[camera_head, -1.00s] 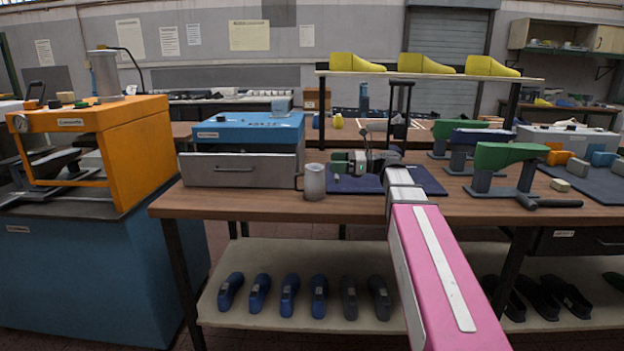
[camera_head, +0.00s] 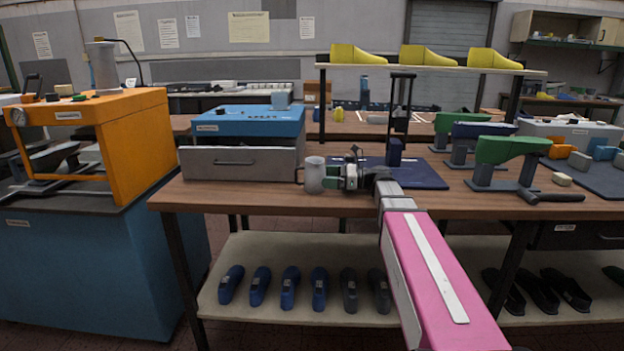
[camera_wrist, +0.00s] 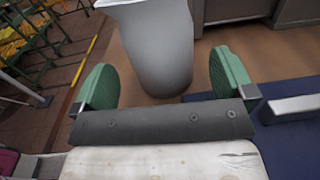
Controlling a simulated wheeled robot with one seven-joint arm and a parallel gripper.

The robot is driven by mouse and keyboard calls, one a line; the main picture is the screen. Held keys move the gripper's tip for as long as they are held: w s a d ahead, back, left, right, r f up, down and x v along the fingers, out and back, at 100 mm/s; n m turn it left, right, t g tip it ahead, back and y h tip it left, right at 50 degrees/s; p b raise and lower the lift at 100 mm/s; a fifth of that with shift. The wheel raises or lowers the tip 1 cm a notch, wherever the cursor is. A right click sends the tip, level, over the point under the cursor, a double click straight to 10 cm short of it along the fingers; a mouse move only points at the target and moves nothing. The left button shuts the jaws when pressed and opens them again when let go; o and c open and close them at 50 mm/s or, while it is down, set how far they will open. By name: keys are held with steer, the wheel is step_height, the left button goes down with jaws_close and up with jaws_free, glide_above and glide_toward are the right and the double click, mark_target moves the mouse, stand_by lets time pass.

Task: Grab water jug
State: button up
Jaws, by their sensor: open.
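The water jug (camera_head: 314,174) is a grey-white vessel with a dark handle on its left side in the head view. It stands upright on the wooden table, in front of the grey drawer unit. My gripper (camera_head: 333,177) is low over the table, close at the jug's right side. In the wrist view the jug (camera_wrist: 158,48) fills the upper middle. The green finger pads of my gripper (camera_wrist: 163,82) are spread apart, one on each side of the jug's lower part, with gaps visible. The jug's handle is not clear in the wrist view.
The blue-topped drawer unit (camera_head: 243,163) stands behind the jug. A dark blue mat (camera_head: 420,176) lies to the right, with a dark stand (camera_head: 396,150) on it. Green shoe-last holders (camera_head: 508,152) stand farther right. The table's front edge (camera_head: 250,207) is close below the jug.

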mark_target(315, 176)
steer(key=shift+w+a, duration=0.2)
steer(key=shift+a, duration=2.3)
steer(key=c, duration=1.1)
